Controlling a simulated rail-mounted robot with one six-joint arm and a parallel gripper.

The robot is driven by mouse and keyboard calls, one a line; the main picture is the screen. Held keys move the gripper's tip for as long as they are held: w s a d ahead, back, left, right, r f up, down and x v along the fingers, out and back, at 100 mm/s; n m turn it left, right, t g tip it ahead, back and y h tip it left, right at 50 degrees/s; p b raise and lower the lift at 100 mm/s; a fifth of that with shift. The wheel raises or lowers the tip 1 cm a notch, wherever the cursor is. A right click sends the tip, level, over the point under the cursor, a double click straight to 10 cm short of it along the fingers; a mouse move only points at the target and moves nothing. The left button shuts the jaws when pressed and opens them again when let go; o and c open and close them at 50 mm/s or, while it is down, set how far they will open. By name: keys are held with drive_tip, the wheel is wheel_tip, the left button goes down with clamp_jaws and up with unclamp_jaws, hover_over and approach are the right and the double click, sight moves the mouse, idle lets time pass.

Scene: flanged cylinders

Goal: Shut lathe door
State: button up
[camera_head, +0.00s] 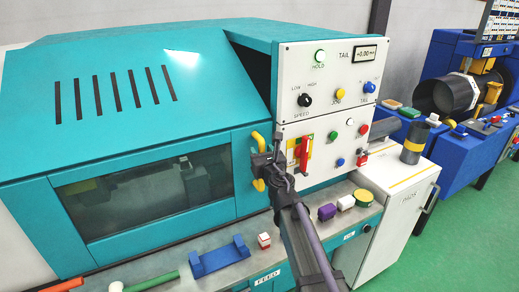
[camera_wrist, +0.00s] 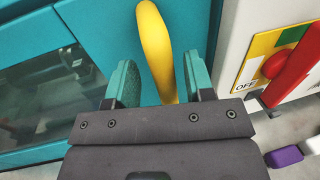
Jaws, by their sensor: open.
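The teal lathe door (camera_head: 150,145), with dark slots and a window (camera_head: 150,192), covers the front of the lathe. A dark gap (camera_head: 250,68) shows between its upper right edge and the control panel. The curved yellow door handle (camera_head: 258,144) is at the door's right edge. My gripper (camera_head: 262,172) is at the handle's lower part, in front of the door. In the wrist view my gripper is open, with the yellow handle (camera_wrist: 157,45) between its two teal-padded fingers. Whether a finger touches the handle I cannot tell.
The control panel (camera_head: 295,112) with a red lever (camera_head: 304,155) stands close right of the handle. On the ledge are a blue bracket (camera_head: 219,257), a red-and-white block (camera_head: 264,240) and a purple block (camera_head: 327,212). A white cabinet (camera_head: 405,205) stands to the right.

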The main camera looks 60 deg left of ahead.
drive_tip(key=v, duration=0.8)
